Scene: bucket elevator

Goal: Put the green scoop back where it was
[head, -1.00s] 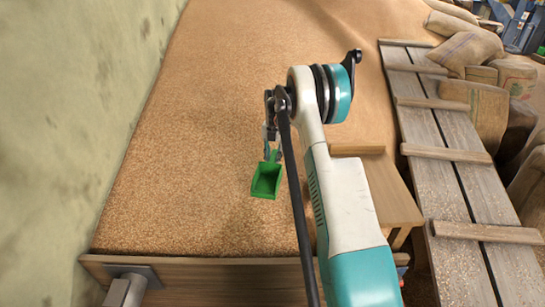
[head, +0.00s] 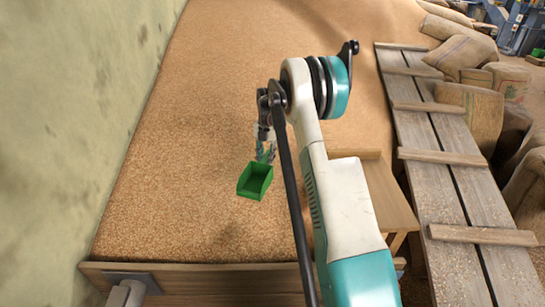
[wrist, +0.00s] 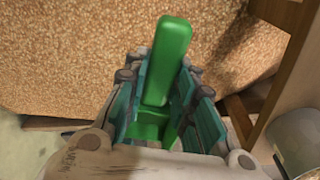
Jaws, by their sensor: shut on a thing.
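The green scoop (head: 255,181) hangs from my gripper (head: 265,152), over the grain, in the head view. Its open mouth faces the camera and its inside looks empty. In the wrist view the scoop's green handle (wrist: 168,60) stands between the teal fingers of my gripper (wrist: 170,95), which is shut on it. The scoop's bowl is mostly hidden below the fingers there. I cannot tell how high the scoop is above the grain.
A small wooden table (head: 385,190) stands right of the scoop, partly hidden by my arm. A wooden board (head: 200,275) edges the grain (head: 230,80) in front. A concrete wall (head: 70,110) rises at left. A cleated plank walkway (head: 440,165) and sacks (head: 470,108) lie at right.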

